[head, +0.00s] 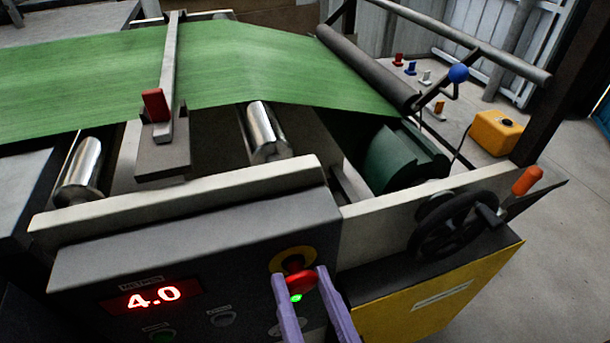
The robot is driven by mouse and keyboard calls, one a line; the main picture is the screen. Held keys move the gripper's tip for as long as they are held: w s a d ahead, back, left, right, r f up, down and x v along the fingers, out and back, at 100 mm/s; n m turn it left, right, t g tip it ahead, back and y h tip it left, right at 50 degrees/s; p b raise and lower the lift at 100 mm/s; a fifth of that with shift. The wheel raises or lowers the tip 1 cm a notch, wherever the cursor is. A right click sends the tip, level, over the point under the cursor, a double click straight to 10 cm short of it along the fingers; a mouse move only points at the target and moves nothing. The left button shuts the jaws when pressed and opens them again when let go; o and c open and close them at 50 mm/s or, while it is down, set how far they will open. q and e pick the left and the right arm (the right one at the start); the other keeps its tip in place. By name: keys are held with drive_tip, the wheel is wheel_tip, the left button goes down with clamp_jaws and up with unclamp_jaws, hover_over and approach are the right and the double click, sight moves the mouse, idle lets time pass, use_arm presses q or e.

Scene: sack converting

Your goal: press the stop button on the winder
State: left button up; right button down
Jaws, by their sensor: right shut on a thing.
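The winder's control panel (226,252) faces me at the bottom middle. Its stop button (302,281) is a red knob standing out from a yellow ring (276,259). My right gripper (301,273) has purple fingers, one on each side of the red knob, and is shut on it. The fingers cover part of the panel around the knob. A small green light (296,298) glows just below the knob. The red display (153,296) reads 4.0. My left gripper is not in view.
A green web (240,62) runs over metal rollers (265,130) above the panel. Open floor (545,250) lies at the right.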

idle(0.6)
drive_tip(key=shift+w+a+b, duration=0.15)
drive_tip(key=shift+w+b, duration=0.2)
drive_tip(key=shift+w, duration=0.1)
drive_tip(key=shift+c, duration=1.7)
unclamp_jaws()
drive_tip(key=p+v, duration=0.1)
drive_tip(key=v, duration=0.9)
drive_tip(key=shift+w, duration=0.1)
